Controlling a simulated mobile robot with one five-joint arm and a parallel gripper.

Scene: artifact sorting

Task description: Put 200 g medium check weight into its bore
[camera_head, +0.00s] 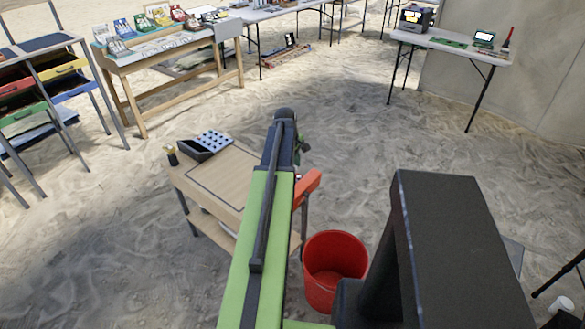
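I cannot make out the 200 g medium check weight or its bore at this size. A small wooden table (221,180) stands left of my arm. On its back edge is a dark box or tray (192,152) with a panel of pale round spots (215,141); I cannot tell whether these are bores. My green and black arm reaches forward over the table's right side and hides part of it. My gripper (303,151) is mostly hidden behind the arm's far end, and its fingers and anything in them are not clear.
A red bucket (334,288) stands on the sand right of the small table. A long table with colourful items (147,60) is at back left, beside a rack of coloured drawers (68,70). Another table (460,50) is at back right. Open sand lies between.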

